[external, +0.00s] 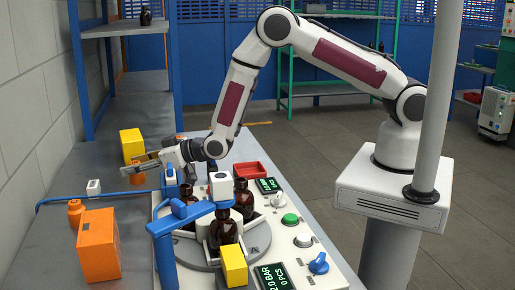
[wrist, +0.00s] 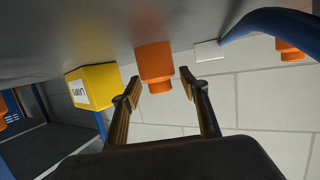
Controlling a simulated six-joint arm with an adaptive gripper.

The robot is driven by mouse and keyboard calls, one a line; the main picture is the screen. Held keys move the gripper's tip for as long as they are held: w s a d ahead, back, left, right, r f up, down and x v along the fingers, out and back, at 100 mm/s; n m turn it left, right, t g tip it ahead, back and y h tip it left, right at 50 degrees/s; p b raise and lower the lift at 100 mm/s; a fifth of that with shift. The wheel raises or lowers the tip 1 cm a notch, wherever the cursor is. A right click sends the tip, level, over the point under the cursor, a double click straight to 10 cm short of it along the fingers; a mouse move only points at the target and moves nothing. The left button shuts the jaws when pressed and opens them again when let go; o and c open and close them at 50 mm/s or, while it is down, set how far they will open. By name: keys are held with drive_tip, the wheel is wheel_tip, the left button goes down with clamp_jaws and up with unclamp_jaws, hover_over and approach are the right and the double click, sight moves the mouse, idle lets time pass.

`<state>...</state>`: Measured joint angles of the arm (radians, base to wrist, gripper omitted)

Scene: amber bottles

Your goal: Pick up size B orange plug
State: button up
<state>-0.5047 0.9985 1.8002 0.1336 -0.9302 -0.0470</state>
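An orange plug (external: 137,178) stands on the grey bench just under and beyond my gripper (external: 143,166). In the wrist view the orange plug (wrist: 154,64) shows a wide part and a narrower end. My gripper (wrist: 161,86) is open there, with one finger on each side of the plug's narrower end; I cannot tell whether either finger touches it. A second orange plug (external: 76,212) stands apart near the orange box, and an orange plug also shows at the right edge of the wrist view (wrist: 289,50). I see no readable size mark on either plug.
A yellow box (external: 132,144) stands close behind my gripper. A blue cable (external: 105,196) and a white block (external: 93,187) lie in front. An orange box (external: 98,248), brown bottles (external: 223,232) on a round table, and a red tray (external: 251,169) are nearby.

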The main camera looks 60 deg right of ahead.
sight(135, 162)
clamp_jaws()
drive_tip(key=shift+s+f, duration=0.1)
drive_tip(key=shift+f, duration=0.05)
drive_tip(key=shift+r, duration=5.2)
